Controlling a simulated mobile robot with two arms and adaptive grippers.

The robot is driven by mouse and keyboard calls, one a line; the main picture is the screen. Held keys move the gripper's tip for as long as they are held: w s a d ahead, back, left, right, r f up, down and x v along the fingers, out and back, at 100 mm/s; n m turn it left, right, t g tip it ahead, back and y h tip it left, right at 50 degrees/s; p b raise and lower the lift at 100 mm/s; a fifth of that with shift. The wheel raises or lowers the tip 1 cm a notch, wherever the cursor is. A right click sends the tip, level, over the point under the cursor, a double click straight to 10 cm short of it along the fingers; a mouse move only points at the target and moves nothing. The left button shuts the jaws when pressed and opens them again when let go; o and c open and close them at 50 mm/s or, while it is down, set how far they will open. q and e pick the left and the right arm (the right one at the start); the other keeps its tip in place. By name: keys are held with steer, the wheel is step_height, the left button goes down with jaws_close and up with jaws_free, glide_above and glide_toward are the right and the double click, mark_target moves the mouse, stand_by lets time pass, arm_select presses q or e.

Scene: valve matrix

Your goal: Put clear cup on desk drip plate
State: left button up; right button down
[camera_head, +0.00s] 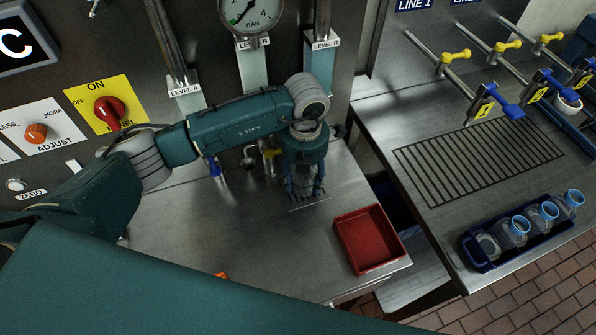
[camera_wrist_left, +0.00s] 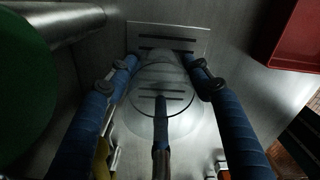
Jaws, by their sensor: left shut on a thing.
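My left gripper (camera_head: 304,186) points down over the desk drip plate (camera_head: 310,204), a small slotted metal plate on the steel desk below the valves. In the left wrist view the fingers of the left gripper (camera_wrist_left: 163,70) are shut on the sides of the clear cup (camera_wrist_left: 148,120). Slots of the drip plate (camera_wrist_left: 196,32) show past the cup and through it. The cup is over the plate; I cannot tell whether it touches it. In the head view the gripper mostly hides the cup. My right gripper is not in view.
A red tray (camera_head: 340,240) stands right of the plate at the desk's edge. A blue valve (camera_head: 215,168) and a yellow valve (camera_head: 270,153) sit close behind the gripper. A dark blue rack (camera_head: 480,262) with clear vessels stands on the right counter.

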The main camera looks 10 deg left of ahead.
arm_select(q)
steer(key=o, duration=1)
steer(key=shift+s+d+r, duration=0.1)
steer(key=shift+d, duration=0.05)
steer(key=shift+w+a+r+p, duration=0.2)
steer(key=shift+r+p, duration=0.1)
step_height(320, 180, up, 7)
steer(key=p, duration=0.3)
steer(key=shift+f, duration=0.1)
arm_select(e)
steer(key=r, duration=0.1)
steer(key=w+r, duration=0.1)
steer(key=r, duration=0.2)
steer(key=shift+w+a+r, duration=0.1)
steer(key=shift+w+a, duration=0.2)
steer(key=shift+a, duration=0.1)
arm_select(q)
steer(key=shift+d, duration=0.1)
